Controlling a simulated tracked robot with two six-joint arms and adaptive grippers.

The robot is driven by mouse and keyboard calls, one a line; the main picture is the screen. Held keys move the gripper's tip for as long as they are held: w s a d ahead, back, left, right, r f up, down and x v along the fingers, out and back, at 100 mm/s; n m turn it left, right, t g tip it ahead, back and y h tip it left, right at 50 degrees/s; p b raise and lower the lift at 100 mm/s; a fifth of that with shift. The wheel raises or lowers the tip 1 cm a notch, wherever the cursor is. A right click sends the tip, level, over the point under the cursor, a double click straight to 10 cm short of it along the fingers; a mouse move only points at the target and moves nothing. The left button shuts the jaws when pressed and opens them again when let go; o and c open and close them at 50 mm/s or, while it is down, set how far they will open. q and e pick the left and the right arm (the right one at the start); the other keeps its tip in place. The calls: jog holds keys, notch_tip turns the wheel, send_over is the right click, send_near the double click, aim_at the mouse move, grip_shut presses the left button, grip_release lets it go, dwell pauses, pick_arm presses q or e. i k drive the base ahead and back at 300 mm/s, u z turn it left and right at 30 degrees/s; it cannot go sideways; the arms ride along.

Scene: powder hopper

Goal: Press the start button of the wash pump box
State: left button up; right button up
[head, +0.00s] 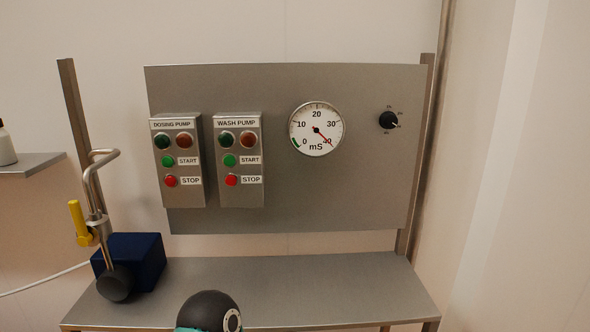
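The wash pump box (240,195) is a grey metal box labelled WASH PUMP, mounted upright on the steel panel. Its green start button (229,160) sits left of the START label. The red stop button (231,180) is below it, beside the STOP label. At the top of the box are a dark green lamp (226,139) and a dull reddish-brown lamp (247,139); neither looks brightly lit. Nothing covers the front of the box. Neither of my grippers shows in the head view.
The similar dosing pump box (184,198) is close on the left. A round gauge (316,129) and black knob (388,120) are to the right. Below is a steel shelf (330,290) with a dark blue box (138,258).

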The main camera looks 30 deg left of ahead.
aim_at(230, 160)
jog(key=z, duration=1.65)
jog(key=i, duration=0.1)
jog(key=u, duration=2.85)
